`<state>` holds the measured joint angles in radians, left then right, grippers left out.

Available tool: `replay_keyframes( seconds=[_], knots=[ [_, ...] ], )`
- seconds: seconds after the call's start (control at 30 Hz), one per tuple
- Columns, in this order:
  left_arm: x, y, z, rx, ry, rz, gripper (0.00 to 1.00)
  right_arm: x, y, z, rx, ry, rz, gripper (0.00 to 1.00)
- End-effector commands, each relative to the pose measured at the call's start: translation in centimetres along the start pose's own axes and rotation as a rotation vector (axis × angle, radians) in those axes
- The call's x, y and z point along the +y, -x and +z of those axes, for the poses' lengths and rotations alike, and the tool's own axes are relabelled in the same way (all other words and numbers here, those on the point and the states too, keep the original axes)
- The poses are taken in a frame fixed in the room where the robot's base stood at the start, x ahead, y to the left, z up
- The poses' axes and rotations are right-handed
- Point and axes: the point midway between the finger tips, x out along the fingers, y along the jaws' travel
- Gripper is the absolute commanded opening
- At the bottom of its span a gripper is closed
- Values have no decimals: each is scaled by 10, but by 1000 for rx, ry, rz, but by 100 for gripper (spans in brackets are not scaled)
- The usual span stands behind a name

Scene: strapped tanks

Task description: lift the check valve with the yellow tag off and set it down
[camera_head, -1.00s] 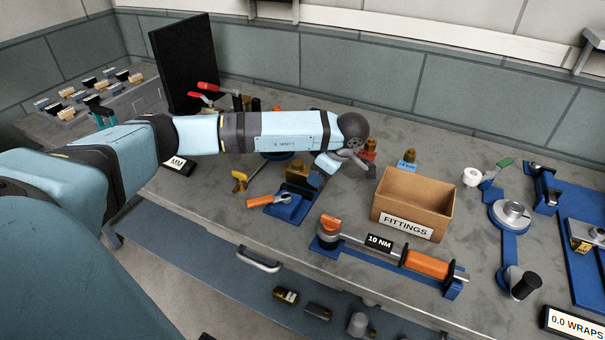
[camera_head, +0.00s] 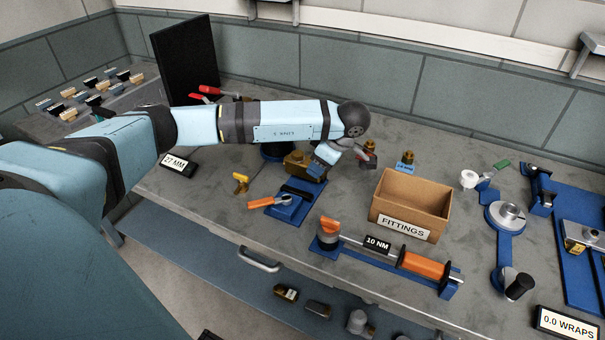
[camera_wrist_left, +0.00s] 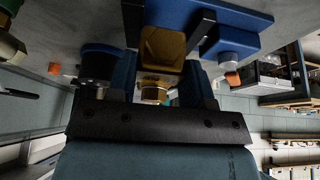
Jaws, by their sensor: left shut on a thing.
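My left gripper (camera_head: 314,167) is shut on a brass block-shaped valve (camera_head: 301,162), just above and behind a blue stand (camera_head: 283,207) with an orange-handled clamp (camera_head: 268,201). In the left wrist view the brass valve (camera_wrist_left: 163,48) sits between the two dark fingers, with a round brass end (camera_wrist_left: 155,91) toward the palm. I cannot make out a yellow tag on it. A small yellow piece (camera_head: 241,183) stands on the bench left of the stand. My right gripper is not in view.
An open cardboard box marked FITTINGS (camera_head: 405,222) stands right of the stand. A blue-based torque tool (camera_head: 425,264) lies in front of it. A small brass fitting (camera_head: 407,160) stands behind the box. A sign reading 27 MM (camera_head: 178,163) stands left.

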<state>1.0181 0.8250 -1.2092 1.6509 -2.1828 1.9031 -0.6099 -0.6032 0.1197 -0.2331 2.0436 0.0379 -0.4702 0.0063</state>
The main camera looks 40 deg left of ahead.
Motion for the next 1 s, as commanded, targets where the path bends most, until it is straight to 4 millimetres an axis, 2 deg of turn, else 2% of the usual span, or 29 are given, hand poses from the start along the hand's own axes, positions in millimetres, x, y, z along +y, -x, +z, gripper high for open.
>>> replay_keyframes(
  seconds=[0.4,1.0],
  knots=[
    [0,16,-7,0,1,2,0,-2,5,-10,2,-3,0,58],
    [0,16,-8,0,1,1,0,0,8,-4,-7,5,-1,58]
  ],
)
